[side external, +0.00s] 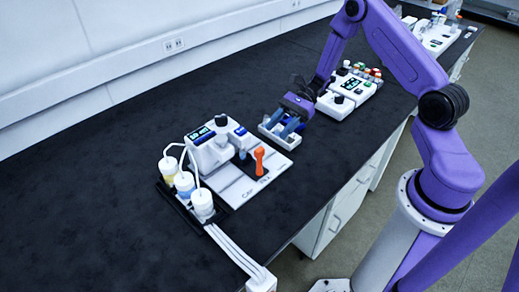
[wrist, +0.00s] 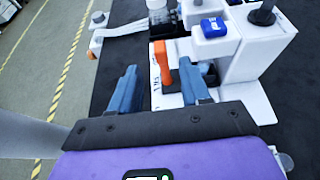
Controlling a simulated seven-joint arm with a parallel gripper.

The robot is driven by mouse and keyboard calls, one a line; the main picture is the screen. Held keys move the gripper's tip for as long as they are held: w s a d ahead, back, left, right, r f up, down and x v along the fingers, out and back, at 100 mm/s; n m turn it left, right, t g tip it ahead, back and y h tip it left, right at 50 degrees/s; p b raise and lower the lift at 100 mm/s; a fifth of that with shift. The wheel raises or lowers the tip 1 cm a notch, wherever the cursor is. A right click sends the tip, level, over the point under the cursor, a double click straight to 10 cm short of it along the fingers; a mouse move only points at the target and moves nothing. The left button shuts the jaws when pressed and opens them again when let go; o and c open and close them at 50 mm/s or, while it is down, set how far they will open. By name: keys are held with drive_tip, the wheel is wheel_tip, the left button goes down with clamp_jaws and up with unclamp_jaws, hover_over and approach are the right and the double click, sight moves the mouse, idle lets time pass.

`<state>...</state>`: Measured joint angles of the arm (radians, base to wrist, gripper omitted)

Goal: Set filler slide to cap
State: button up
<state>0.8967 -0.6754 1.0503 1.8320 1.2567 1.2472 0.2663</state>
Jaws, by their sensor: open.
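The filler station (side external: 212,150) is a white machine on a white plate, with an upright orange handle (side external: 259,160) at its right front. I take this handle to be the filler slide's. Lettering that looks like "CAP" (side external: 248,194) is on the plate's front; other lettering nearby is too small to read surely. My gripper (side external: 281,125) has blue fingers and is open, to the right of and apart from the handle. In the wrist view the orange handle (wrist: 161,62) shows beyond the fingertips, between their lines, touching neither. The slide's base is partly hidden there.
Capped bottles (side external: 185,184) with white tubes stand in a black holder left of the station. A pale tray (side external: 270,138) lies below my gripper. Another device with coloured caps (side external: 347,88) stands behind it. The dark bench (side external: 100,190) is clear at left.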

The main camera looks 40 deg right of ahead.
sight(262, 147)
drive_tip(key=x, duration=0.9)
drive_tip(key=shift+a, duration=0.2)
clamp_jaws()
